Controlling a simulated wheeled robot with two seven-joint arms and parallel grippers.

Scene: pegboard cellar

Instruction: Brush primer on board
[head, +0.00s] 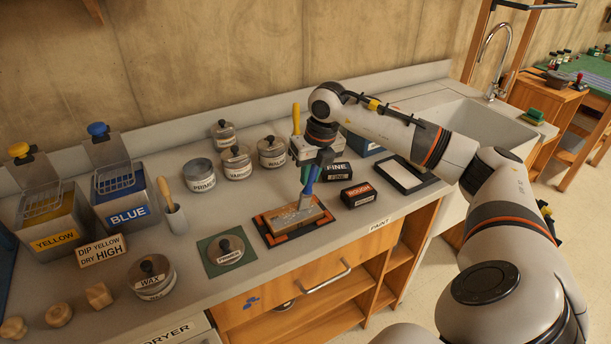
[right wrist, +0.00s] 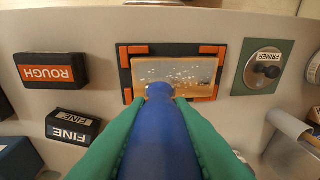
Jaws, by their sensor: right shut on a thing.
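The board (head: 285,219) lies in a dark tray with orange corners on the counter. It is brown wood with pale speckles on its face, also plain in the right wrist view (right wrist: 190,72). My right gripper (head: 316,166) is shut on a blue-handled brush (head: 309,182), held tilted with its tip at the board; I cannot tell if it touches. The brush fills the middle of the right wrist view (right wrist: 160,130) and hides its own bristles. A lidded primer tin (head: 226,246) sits on a green mat left of the board. My left gripper is out of view.
ROUGH (head: 360,194) and FINE (head: 337,173) blocks stand right of the board. Lidded tins, including one marked PRIME (head: 199,176), stand behind. A wax tin (head: 153,277) and blue bin (head: 126,200) are left; a sink (head: 490,130) is right.

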